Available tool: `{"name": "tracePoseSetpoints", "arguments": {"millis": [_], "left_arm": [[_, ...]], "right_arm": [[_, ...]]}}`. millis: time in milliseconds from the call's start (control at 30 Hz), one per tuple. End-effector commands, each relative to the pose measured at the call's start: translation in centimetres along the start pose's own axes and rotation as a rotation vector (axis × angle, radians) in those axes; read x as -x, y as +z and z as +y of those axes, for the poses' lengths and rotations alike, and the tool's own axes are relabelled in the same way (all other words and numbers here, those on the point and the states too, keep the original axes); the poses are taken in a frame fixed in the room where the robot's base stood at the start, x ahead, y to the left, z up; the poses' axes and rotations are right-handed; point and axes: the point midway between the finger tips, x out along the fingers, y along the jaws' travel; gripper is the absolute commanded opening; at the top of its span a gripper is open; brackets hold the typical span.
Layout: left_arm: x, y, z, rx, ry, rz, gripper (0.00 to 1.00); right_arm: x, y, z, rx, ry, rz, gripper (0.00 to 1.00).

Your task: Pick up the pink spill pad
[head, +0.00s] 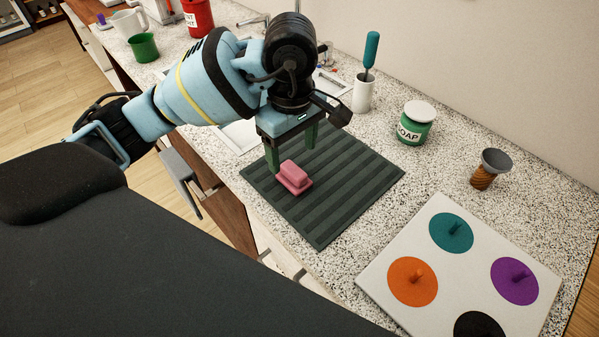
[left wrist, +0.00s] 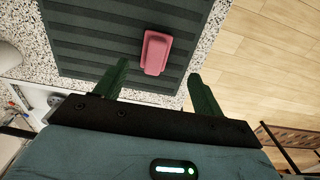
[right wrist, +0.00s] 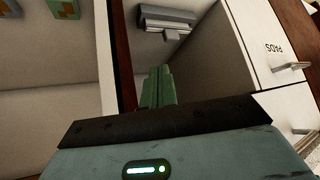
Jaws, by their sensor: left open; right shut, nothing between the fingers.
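The pink spill pad (head: 294,177) is a small block with a raised grip on top. It lies on the dark green ribbed mat (head: 340,205) near the mat's left edge. My left gripper (head: 293,149) is open and empty, just behind the pad in the head view. In the left wrist view the pad (left wrist: 156,52) lies beyond and between the two green fingers (left wrist: 158,90), apart from them. My right gripper (right wrist: 158,85) shows only in the right wrist view, shut and empty, by the cabinet fronts.
A white board (head: 460,260) with coloured knobbed discs lies at the front right. A soap jar (head: 414,124), a funnel on a brown stand (head: 490,168) and a white holder with a teal-handled tool (head: 365,90) stand behind the mat. A drawer labelled PADS (right wrist: 285,55) shows in the right wrist view.

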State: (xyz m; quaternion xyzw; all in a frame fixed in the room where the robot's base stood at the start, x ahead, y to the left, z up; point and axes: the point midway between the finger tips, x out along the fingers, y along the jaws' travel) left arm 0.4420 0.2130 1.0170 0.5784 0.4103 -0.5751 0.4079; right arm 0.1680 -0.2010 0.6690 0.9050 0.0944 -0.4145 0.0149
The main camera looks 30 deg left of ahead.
Motion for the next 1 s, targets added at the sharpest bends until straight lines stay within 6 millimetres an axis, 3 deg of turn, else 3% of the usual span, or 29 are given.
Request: {"name": "tracePoseSetpoints", "arguments": {"millis": [400, 567, 833, 1000], "left_arm": [[-2.7, 0.1, 0.1, 0.0, -0.002, -0.004, 0.69], [-3.2, 0.0, 0.2, 0.001, -0.003, -0.005, 0.69], [-6.9, -0.1, 0.7, 0.001, -0.003, -0.006, 0.69], [-7.9, -0.1, 0.8, 0.0, 0.0, -0.006, 0.69]], "right_arm": [[0.4, 1.2, -0.4, -0.011, -0.003, -0.026, 0.0], [0.4, 1.0, -0.4, -0.012, -0.002, -0.022, 0.0], [0.4, 0.2, -0.3, -0.01, -0.001, -0.006, 0.0], [0.3, 0.0, -0.3, -0.009, 0.0, -0.002, 0.0]]}}
